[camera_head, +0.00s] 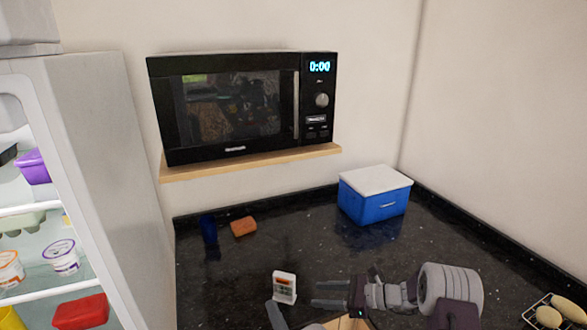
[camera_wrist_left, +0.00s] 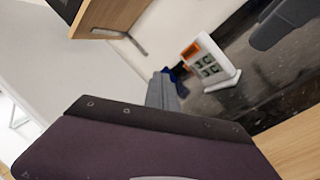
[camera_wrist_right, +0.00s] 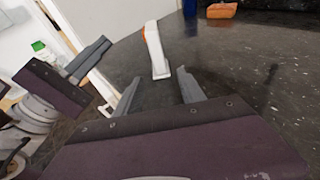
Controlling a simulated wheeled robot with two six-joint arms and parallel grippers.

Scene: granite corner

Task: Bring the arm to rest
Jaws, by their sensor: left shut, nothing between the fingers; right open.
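My left gripper (camera_head: 276,315) shows at the bottom of the head view, with grey fingers pointing up. Its fingers are together and empty in the left wrist view (camera_wrist_left: 164,90). My right gripper (camera_head: 318,294) reaches in from the right over the counter, its two fingers apart and pointing left. The right wrist view shows these fingers open (camera_wrist_right: 160,90) with nothing held between them. In that view my left gripper (camera_wrist_right: 90,58) is close by on the left. Most of the left arm is hidden in the head view.
A white device with an orange top (camera_head: 284,288) stands upright on the dark counter (camera_head: 300,240), near both grippers. A blue box with white lid (camera_head: 373,205), orange block (camera_head: 243,226) and dark blue object (camera_head: 208,230) stand behind. A wire basket (camera_head: 555,314) is right; an open fridge (camera_head: 115,170) left.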

